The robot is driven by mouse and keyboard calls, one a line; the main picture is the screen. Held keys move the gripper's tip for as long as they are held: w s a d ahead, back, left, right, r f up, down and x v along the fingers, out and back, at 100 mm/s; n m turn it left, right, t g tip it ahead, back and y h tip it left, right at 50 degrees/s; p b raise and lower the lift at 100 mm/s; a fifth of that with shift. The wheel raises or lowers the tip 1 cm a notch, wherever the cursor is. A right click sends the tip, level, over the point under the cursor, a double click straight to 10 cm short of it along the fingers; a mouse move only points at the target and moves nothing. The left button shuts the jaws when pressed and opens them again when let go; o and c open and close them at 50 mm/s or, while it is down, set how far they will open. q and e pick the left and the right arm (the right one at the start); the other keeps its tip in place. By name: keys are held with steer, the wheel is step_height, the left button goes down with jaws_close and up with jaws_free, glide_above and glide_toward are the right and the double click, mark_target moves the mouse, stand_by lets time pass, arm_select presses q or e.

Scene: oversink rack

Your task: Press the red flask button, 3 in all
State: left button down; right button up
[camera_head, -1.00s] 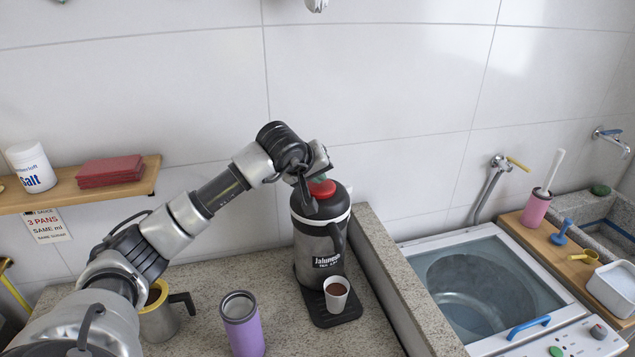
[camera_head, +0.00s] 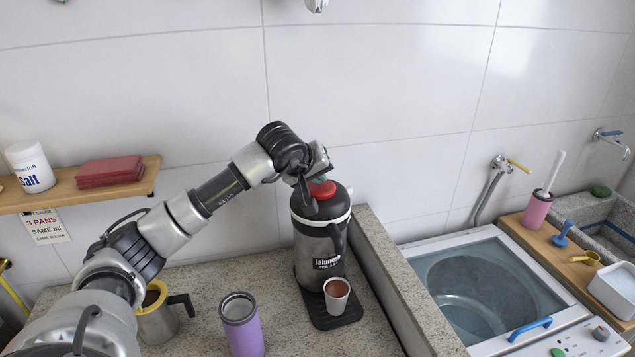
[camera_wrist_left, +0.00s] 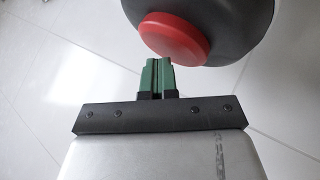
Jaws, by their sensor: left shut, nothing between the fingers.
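The black and steel flask (camera_head: 318,245) labelled "Jalunega" stands upright on the counter. Its red button (camera_head: 323,190) is on top of the black lid; the button also shows large in the left wrist view (camera_wrist_left: 172,35). My left gripper (camera_head: 317,180) is at the button from above, fingers pointing down. In the wrist view its green fingertips (camera_wrist_left: 157,62) are together, empty, at the button's edge; I cannot tell whether they touch it. My right gripper is not in view.
A purple tumbler (camera_head: 242,325) and a steel mug (camera_head: 158,318) stand on the counter to the left. A raised stone ledge (camera_head: 385,270) runs right of the flask, beside a glass-lidded washer (camera_head: 478,285). A wall shelf (camera_head: 70,193) holds a salt tub.

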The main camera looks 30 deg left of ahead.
mark_target(318, 186)
arm_select(q)
steer(key=shift+r+p, duration=2)
steer(key=shift+r, duration=1)
steer(key=shift+f, duration=0.15)
